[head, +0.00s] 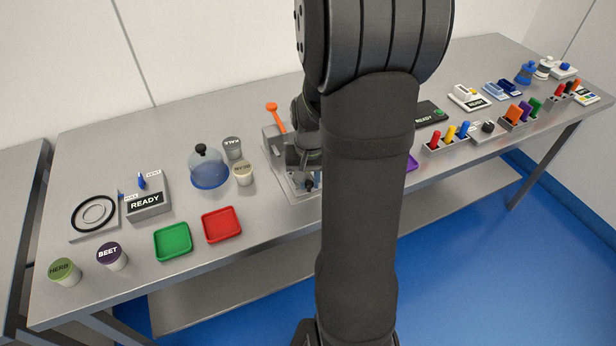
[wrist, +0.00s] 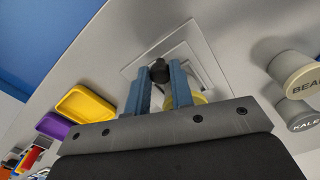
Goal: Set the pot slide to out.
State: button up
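The pot slide's station is a pale plate (head: 273,142) on the bench, mostly hidden in the head view by my arm. Its square raised frame (wrist: 203,48) shows in the wrist view. A small black knob (wrist: 160,69) stands on it, and it also shows in the head view (head: 309,186). My gripper (wrist: 160,82) is down at this knob, with one blue finger on either side of it. The gap is narrow, and whether the fingers touch the knob is not clear. A yellowish round thing (wrist: 188,99) is partly hidden behind the fingers.
An orange-tipped lever (head: 272,108) rises behind the station. BEAN (head: 243,173) and KALE (head: 232,147) tubs and a clear dome (head: 209,172) stand to its left. Red (head: 221,225) and green (head: 173,242) trays lie near the front edge. A yellow tray (wrist: 86,103) is close by.

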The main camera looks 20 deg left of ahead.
jog(key=o, duration=0.3)
jog(key=shift+s+d, duration=0.2)
jog(key=shift+o, duration=0.4)
jog(key=shift+w+a, duration=0.1)
jog(key=shift+r, duration=0.1)
notch_tip(320, 180, up, 17)
jog(key=shift+r, duration=0.15)
notch_tip(320, 180, down, 16)
jog(key=shift+f, duration=0.1)
jog(key=shift+w+a+f, duration=0.1)
jog(key=shift+f, duration=0.55)
